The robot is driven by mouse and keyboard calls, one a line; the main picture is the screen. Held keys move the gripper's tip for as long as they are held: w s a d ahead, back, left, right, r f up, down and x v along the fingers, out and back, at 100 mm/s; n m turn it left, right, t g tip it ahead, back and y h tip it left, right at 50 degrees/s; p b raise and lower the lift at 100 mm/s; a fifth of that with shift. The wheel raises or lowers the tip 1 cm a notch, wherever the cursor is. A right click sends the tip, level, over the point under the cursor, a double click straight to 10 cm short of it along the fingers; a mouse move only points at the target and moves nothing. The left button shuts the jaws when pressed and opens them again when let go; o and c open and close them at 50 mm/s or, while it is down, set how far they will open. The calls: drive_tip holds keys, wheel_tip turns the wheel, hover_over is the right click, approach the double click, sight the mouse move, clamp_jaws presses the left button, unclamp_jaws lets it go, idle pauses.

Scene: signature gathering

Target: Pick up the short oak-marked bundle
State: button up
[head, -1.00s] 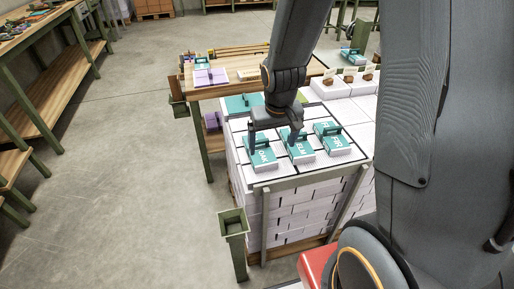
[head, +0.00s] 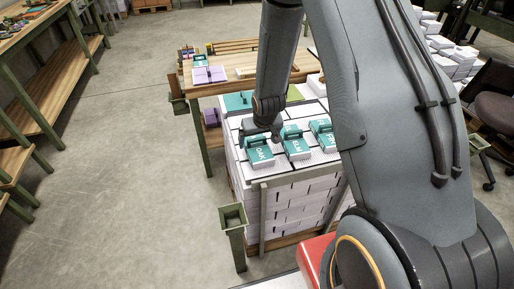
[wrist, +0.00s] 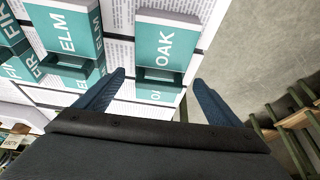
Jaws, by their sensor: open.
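The oak-marked bundle (head: 260,155) is a teal-topped white block with a dark upright handle, at the left of a row on the stack's top. In the wrist view the OAK label (wrist: 165,42) faces up, with the handle at its near end. My gripper (head: 258,137) is above the bundle's far end. In the wrist view my open gripper (wrist: 160,77) has one finger on each side of the handle, with nothing clasped. I cannot tell how far above it the fingertips are. The elm-marked bundle (head: 295,145) stands just right; it also shows in the wrist view (wrist: 68,32).
A fir-marked bundle (head: 322,131) is farther right, partly hidden by my arm. A wooden table (head: 228,88) with a purple-topped block (head: 209,75) stands behind the stack. A green post (head: 233,220) stands at the front left. The floor left is clear.

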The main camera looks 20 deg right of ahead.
sight(257, 145)
drive_tip(key=shift+p+x, duration=0.55)
drive_tip(key=shift+x, duration=1.45)
drive_tip(key=c, duration=1.3)
drive_tip(key=shift+c, duration=0.2)
